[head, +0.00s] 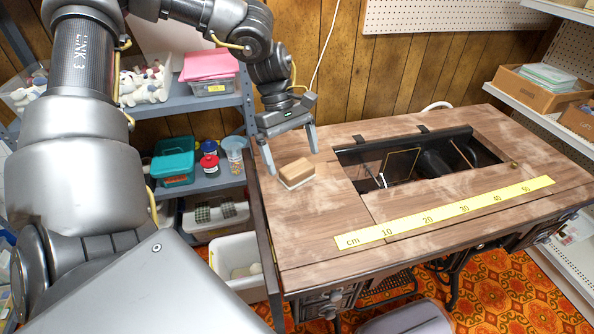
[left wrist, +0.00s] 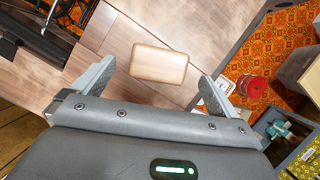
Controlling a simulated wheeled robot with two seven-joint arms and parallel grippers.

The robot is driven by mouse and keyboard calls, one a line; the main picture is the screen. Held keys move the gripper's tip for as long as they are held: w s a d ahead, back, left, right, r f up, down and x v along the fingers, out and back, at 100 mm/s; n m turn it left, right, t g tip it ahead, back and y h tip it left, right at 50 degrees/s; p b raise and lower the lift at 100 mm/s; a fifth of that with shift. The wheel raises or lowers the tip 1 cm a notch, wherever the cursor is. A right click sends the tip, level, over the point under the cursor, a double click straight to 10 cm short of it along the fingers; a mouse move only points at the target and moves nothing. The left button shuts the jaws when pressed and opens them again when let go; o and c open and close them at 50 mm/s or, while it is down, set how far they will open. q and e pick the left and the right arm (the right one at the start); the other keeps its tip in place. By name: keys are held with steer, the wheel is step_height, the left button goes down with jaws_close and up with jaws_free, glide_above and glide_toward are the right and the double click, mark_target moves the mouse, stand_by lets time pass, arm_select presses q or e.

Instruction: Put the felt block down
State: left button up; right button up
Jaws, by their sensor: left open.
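The felt block (head: 297,171) is a light wooden block with a pale layer along its underside. It rests on the left part of the wooden sewing table (head: 330,205). My left gripper (head: 292,160) is open just above and behind the block, with its fingers spread to either side. In the left wrist view the block (left wrist: 159,62) lies on the tabletop beyond the open fingertips of the left gripper (left wrist: 158,85), with nothing held between them. My right gripper is not in view.
A yellow centimetre ruler strip (head: 445,212) runs along the table front. Behind it is an open well (head: 420,160) with dark machine parts. Shelves with a teal box (head: 174,161) and jars stand left. A white bin (head: 237,258) sits below the table's left edge.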

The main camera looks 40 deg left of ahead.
mark_target(297, 167)
arm_select(q)
steer(key=x, duration=0.4)
steer(key=shift+d, duration=0.1)
steer(key=shift+r, duration=0.1)
steer(key=c, duration=1.2)
steer(key=shift+o, duration=0.2)
